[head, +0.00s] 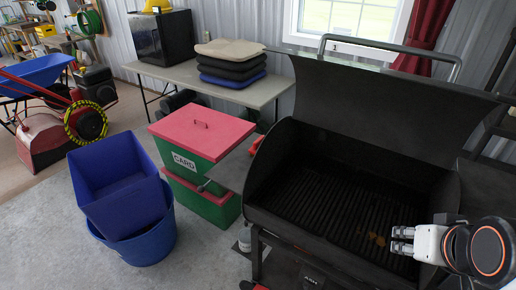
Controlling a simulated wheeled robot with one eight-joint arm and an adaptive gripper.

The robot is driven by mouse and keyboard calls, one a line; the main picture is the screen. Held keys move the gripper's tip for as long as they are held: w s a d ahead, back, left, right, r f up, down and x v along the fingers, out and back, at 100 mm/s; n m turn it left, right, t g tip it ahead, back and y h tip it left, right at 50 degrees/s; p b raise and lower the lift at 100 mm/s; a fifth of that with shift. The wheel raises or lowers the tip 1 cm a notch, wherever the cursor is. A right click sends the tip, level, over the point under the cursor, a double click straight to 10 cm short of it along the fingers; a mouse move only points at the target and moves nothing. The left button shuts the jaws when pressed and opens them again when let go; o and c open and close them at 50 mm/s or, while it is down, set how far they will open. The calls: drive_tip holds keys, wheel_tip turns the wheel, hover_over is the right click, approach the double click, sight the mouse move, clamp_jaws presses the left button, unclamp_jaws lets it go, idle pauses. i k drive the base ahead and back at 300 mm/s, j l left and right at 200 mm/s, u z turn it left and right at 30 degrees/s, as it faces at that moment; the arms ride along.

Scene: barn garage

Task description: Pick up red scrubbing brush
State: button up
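No red scrubbing brush shows clearly. A small orange-brown thing (377,239) lies on the dark grate inside the open grill (300,185); it is too small to tell what it is. My gripper (401,240) is at the lower right, over the grill, just right of that thing. Its two pale fingertips point left and stand apart, with nothing visible between them. A small red-orange thing (257,143) shows at the grill's left edge, partly hidden and too small to identify.
The grill's raised lid (385,105) and side walls surround the grate. Red-lidded green boxes (205,135), blue bins (118,185) and a table (270,88) with folded cushions stand to the left. A red machine and blue wheelbarrow are at far left. Concrete floor is open at lower left.

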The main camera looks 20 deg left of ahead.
sight(253, 150)
drive_tip(key=i+j+z, duration=0.1)
drive_tip(key=j, duration=0.45)
drive_tip(key=i+j+z, duration=0.1)
drive_tip(key=i+j, duration=0.15)
drive_tip(key=j, duration=0.35)
drive_tip(key=i+j+z, duration=0.1)
drive_tip(key=j, duration=0.45)
drive_tip(key=i+j+z, duration=0.1)
drive_tip(key=j, duration=0.5)
drive_tip(key=i+j+z, duration=0.1)
drive_tip(key=j, duration=0.5)
drive_tip(key=i+j+z, duration=0.1)
drive_tip(key=j, duration=0.55)
drive_tip(key=i, duration=0.05)
